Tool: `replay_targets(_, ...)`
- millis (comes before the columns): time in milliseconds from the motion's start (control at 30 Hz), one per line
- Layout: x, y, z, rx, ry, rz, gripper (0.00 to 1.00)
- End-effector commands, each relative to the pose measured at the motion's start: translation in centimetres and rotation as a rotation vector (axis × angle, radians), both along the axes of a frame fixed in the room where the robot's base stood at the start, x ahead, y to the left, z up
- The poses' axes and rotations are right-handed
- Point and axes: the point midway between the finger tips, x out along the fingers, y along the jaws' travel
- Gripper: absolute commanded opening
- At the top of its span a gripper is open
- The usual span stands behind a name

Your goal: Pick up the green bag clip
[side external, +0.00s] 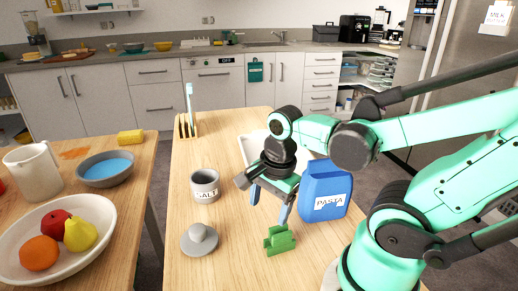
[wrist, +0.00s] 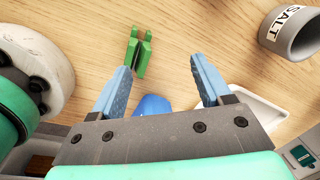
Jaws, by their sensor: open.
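The green bag clip (side external: 279,240) stands on the wooden table near its front, just in front of the blue pasta bag. In the wrist view the clip (wrist: 140,50) lies beyond the fingertips, toward the left one. My gripper (side external: 270,202) is open and empty, with blue fingers pointing down above the table, behind and slightly left of the clip. In the wrist view the gripper (wrist: 160,68) shows a wide gap between its fingers. The clip is apart from both fingers.
The blue pasta bag (side external: 325,190) stands right beside my gripper. A grey salt jar (side external: 205,187) and its lid (side external: 199,240) sit to the left. A white tray (side external: 250,148) is behind my gripper.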

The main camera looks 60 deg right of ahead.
Motion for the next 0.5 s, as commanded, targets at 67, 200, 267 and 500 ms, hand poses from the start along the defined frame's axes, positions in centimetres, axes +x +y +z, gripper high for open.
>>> replay_targets(67, -0.9, -0.3, -0.4, 0.032, 0.053, -0.208, 0.71)
replay_targets(200, -1.9, -0.5, -0.8, 0.056, 0.114, -0.453, 0.71)
replay_targets(267, -2.1, -0.5, -0.9, 0.059, 0.126, -0.507, 0.71)
replay_targets(500, -2.1, -0.5, -1.8, 0.061, 0.134, -0.541, 0.71)
